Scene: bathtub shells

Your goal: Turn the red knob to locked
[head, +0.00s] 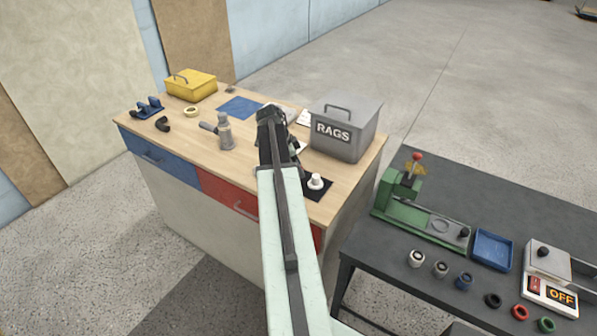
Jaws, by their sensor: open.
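A small red knob (416,156) tops a dark post on the green machine (412,204), which stands on the dark table at right. A yellow-orange patch lies just behind the knob; I cannot read any locked mark.
The grey RAGS box (345,128) stands right of my arm. A white cylinder (316,181) is on a black mat below it. The dark table (385,250) also holds several rings, a blue tray (492,250) and an OFF switch box (549,278).

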